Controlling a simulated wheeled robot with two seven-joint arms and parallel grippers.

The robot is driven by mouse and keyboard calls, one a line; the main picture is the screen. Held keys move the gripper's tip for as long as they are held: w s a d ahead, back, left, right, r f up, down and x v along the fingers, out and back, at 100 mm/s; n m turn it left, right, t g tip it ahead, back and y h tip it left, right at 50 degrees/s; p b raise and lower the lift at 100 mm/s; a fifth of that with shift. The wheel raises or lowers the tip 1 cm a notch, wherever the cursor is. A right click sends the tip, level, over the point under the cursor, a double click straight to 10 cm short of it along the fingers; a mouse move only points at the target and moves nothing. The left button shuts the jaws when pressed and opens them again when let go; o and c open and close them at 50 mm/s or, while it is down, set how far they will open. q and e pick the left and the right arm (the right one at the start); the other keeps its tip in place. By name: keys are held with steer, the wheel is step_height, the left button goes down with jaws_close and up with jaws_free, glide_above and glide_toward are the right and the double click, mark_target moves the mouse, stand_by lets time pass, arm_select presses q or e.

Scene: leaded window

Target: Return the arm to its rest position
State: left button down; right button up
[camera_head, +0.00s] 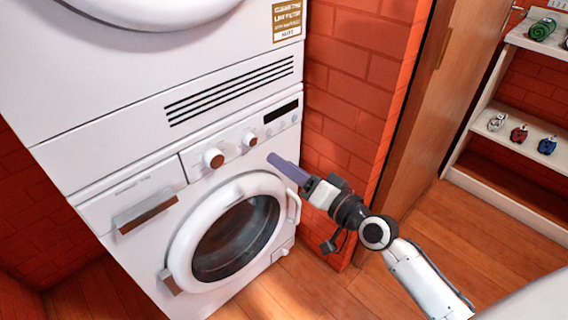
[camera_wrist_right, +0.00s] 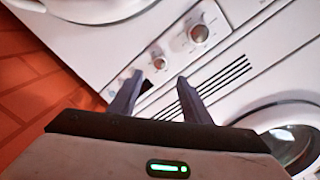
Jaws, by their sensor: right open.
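My right gripper (camera_head: 283,167) is in front of the lower white washing machine (camera_head: 85,212), near the right part of its control panel and above the round door. The right wrist view shows its two dark fingers (camera_wrist_right: 157,97) spread apart, with nothing between them. The panel with its knobs (camera_wrist_right: 198,33) lies beyond the fingertips. I cannot tell whether a finger touches the machine. My right arm (camera_head: 420,275) reaches in from the lower right. My left gripper does not show.
A second white machine (camera_head: 85,80) stands on top of the lower one. A red brick wall (camera_head: 345,95) and a wooden door (camera_head: 432,90) are to the right. A white shelf (camera_head: 500,125) with small items stands at the far right. The wooden floor (camera_head: 300,290) near the machine looks clear.

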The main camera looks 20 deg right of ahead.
arm_select(q)
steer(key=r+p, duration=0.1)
steer(key=p, duration=0.1)
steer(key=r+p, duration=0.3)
steer(key=p, duration=0.2)
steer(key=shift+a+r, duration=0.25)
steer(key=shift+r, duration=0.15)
arm_select(e)
steer(key=s+a+f+n+g+h, duration=0.1)
steer(key=s+a+f+n+g, duration=0.2)
steer(key=s+f, duration=0.5)
steer(key=s+a+f+n+g+h, duration=0.2)
steer(key=s+f, duration=0.7)
steer(key=s, duration=0.7)
steer(key=a+n+g, duration=0.1)
steer(key=n+g, duration=0.1)
steer(key=n, duration=0.1)
steer(key=shift+s+a+f+g, duration=0.15)
steer(key=shift+s+g, duration=0.15)
steer(key=shift+g, duration=0.1)
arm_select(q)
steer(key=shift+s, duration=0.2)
